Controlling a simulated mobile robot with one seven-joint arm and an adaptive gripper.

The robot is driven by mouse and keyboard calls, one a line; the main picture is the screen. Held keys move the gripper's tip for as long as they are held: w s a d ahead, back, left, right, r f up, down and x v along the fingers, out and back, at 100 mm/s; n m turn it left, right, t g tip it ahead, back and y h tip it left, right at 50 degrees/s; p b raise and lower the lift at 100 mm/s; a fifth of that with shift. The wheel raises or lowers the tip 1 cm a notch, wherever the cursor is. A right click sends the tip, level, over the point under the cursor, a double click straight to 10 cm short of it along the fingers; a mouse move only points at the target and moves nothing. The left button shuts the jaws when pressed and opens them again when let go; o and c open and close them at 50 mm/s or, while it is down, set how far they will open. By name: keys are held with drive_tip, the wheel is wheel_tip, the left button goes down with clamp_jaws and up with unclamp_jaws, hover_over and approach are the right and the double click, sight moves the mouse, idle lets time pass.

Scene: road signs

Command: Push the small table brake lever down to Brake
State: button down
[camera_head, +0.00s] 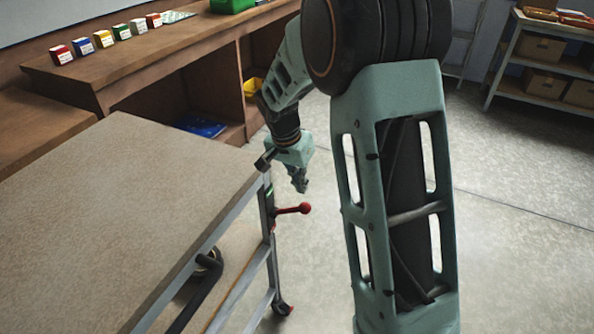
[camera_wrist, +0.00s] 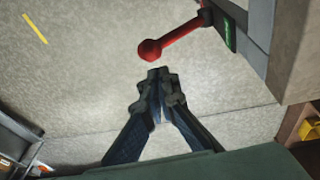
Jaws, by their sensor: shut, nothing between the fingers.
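The brake lever (camera_head: 293,209) is red with a round knob and sticks out to the right from the small table's corner leg. In the wrist view the lever (camera_wrist: 180,38) runs from its mount at upper right to the knob at its left end. The small table (camera_head: 110,200) has a speckled beige top and a grey metal frame. My gripper (camera_head: 300,187) is shut and empty, just above and behind the lever in the head view. In the wrist view my gripper's fingertips (camera_wrist: 157,75) are together, just below the knob in the picture, with a small gap showing.
A green marking (camera_wrist: 229,36) is beside the lever's mount. A wooden bench (camera_head: 150,60) with several small coloured boxes stands behind the table. A shelf (camera_head: 545,85) with cardboard boxes is at upper right. The floor (camera_head: 520,240) right of the table is clear.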

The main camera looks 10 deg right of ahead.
sight(308, 204)
drive_tip(key=shift+s+d+f, duration=0.1)
drive_tip(key=shift+s+f, duration=0.15)
drive_tip(key=shift+f, duration=0.5)
drive_tip(key=shift+s+f, duration=0.25)
drive_tip(key=shift+f, duration=0.5)
drive_tip(key=shift+s+d+f+y+b, duration=0.3)
drive_tip(key=shift+d+b, duration=0.05)
drive_tip(key=shift+b, duration=0.15)
drive_tip(key=shift+f+t, duration=0.1)
drive_tip(key=shift+t, duration=0.2)
drive_tip(key=shift+s+d+f+y+b, duration=0.2)
drive_tip(key=shift+d+f+y+b, duration=0.15)
drive_tip(key=shift+b, duration=0.25)
wheel_tip(308, 204, down, 15)
drive_tip(key=s+d+t+y+b, duration=0.2)
drive_tip(key=b, duration=1.1)
drive_tip(key=shift+d+f, duration=0.2)
drive_tip(key=shift+d, duration=0.2)
